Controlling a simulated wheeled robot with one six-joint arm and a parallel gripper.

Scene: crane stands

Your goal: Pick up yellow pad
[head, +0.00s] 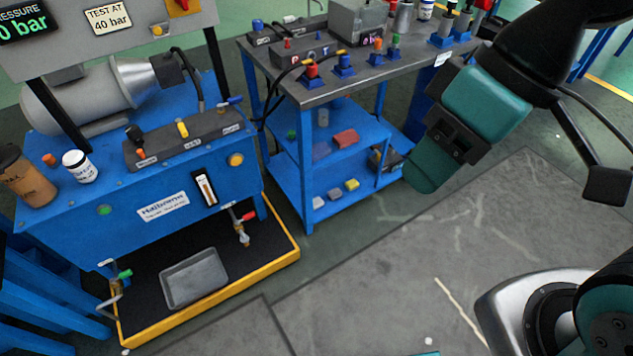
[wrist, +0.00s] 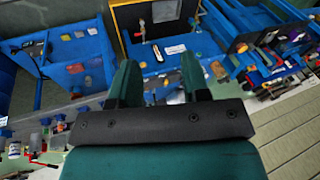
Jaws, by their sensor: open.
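The yellow pad (head: 352,184) lies on the bottom shelf of the blue cart (head: 307,180), at the right end of a short row with a grey pad (head: 335,193) and a pale pad (head: 318,202). In the wrist view the yellow pad (wrist: 92,31) shows small at the upper left. My gripper (head: 428,172) hangs to the right of the cart, apart from the pad. Its two teal fingers (wrist: 162,78) are spread in the wrist view, with nothing held between them.
A red pad (head: 345,138) lies on the middle shelf, above the row. The cart's grey top (head: 330,88) carries valves, bottles and a box. A blue test bench (head: 150,210) with a yellow-edged tray base stands left. Grey floor (head: 400,270) is clear in front.

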